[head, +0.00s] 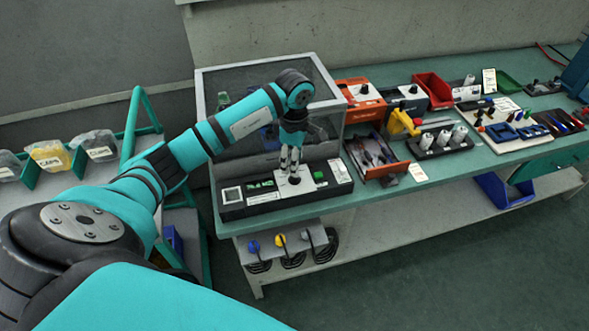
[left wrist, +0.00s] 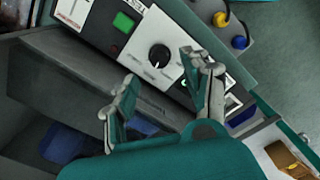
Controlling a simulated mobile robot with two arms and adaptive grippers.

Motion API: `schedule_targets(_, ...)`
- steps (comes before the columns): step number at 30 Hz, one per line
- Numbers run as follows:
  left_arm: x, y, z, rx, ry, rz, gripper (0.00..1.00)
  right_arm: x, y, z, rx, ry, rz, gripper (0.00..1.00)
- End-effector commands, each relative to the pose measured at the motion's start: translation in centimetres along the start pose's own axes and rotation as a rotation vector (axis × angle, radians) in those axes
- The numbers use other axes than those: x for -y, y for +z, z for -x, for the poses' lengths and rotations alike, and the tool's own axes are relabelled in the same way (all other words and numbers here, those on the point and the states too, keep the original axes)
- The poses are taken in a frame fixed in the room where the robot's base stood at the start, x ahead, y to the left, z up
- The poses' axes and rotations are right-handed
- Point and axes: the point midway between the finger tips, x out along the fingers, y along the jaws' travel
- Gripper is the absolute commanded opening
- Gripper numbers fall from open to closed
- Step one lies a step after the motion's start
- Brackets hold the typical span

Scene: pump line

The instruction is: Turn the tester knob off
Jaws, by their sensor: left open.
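The tester (head: 258,199) is a long black box with a clear-walled enclosure behind it, at the near left end of the green bench. Its round black knob (left wrist: 159,56) sits on a white plate and has a small white mark at its edge. My left gripper (head: 290,168) points down over the knob's plate, and its fingers partly cover that area in the head view. In the left wrist view its two fingers are apart and empty, with the knob showing between and just beyond the tips. I cannot tell whether they touch it. My right gripper is not in view.
A green square button (left wrist: 123,22) is beside the knob on the panel. The clear enclosure (head: 330,85) rises behind. An orange-red open drawer (head: 384,165) and a row of tools stand to the right. Coloured plugs with cables hang below the bench's front edge.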

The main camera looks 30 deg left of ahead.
Motion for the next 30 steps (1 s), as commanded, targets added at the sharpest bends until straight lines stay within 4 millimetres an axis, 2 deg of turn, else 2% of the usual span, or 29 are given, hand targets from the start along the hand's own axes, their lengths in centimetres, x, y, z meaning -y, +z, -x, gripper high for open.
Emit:
schedule_targets(3, 0.1, 0.1, -2.2, 0.001, -0.005, 0.001, 0.49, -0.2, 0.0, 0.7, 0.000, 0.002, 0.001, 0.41)
schedule_targets(9, 0.0, 0.1, -4.7, 0.001, -0.002, 0.001, 0.49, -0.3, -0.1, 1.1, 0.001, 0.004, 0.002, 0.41)
schedule_targets(14, 0.0, 0.0, -5.5, 0.001, 0.001, 0.001, 0.49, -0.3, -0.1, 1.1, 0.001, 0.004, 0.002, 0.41)
schedule_targets(21, 0.0, 0.0, -5.5, 0.001, 0.001, 0.000, 0.49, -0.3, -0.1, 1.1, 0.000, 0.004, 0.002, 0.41)
schedule_targets(30, 0.0, 0.0, -5.5, 0.001, 0.001, 0.000, 0.10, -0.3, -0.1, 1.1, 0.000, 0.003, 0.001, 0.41)
